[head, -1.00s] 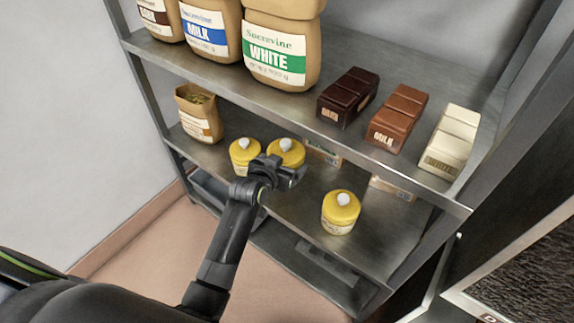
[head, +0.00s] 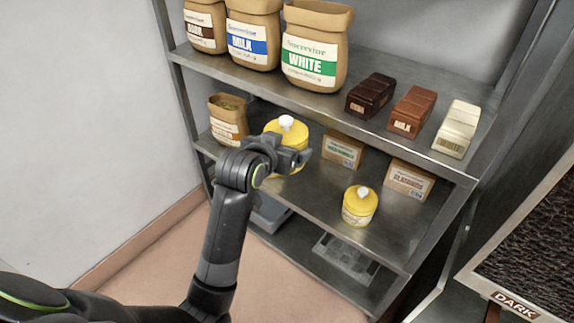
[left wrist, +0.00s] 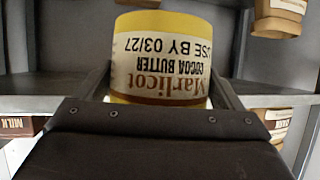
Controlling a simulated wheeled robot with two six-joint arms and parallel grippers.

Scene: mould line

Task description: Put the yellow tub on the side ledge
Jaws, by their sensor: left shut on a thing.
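A yellow tub (head: 287,128) with a white knob is in my left gripper (head: 290,158), in front of the rack's middle shelf. In the left wrist view this tub (left wrist: 165,62) fills the space between the fingers (left wrist: 160,92); its cream label reads Marlicot Cocoa Butter, upside down. The gripper is shut on it, and hides part of its body in the head view. A second yellow tub (head: 360,207) stands upright on the middle shelf to the right. I cannot make out which surface is the side ledge. My right gripper is out of view.
The middle shelf (head: 320,205) also holds an open paper bag (head: 228,120) and two small cartons (head: 343,150) (head: 409,180). The upper shelf carries large bags (head: 314,50) and chocolate blocks (head: 411,112). A dark-filled tray marked DARK (head: 530,265) is at the right.

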